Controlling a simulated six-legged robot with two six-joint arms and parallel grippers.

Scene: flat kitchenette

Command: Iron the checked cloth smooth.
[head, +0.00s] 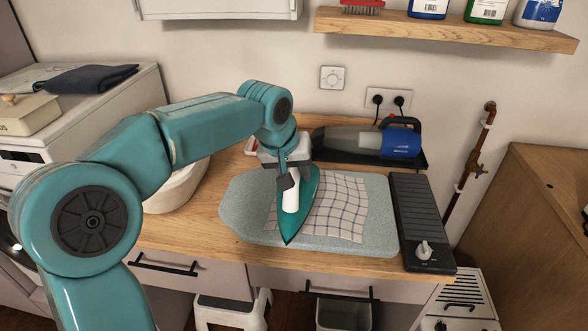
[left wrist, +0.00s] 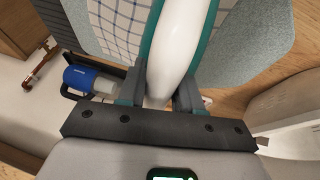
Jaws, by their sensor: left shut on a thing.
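The checked cloth (head: 341,205), white with dark lines, lies on the grey ironing pad (head: 377,240). It also shows in the left wrist view (left wrist: 122,25). The teal iron (head: 287,226) with a white handle stands over the left part of the cloth, its tip toward the front of the counter. My left gripper (head: 288,180) is shut on the iron's white handle (left wrist: 180,45). The iron hides the cloth's left edge, and I cannot tell whether its sole touches the cloth. The visible cloth looks mostly flat. My right gripper is not in view.
A dark panel with a knob (head: 410,215) lies right of the pad. A blue handheld vacuum (head: 400,142) rests in a black tray behind it. A pale basin (head: 177,187) stands left. A wooden shelf (head: 440,30) with bottles hangs above. Bare counter shows in front of the pad.

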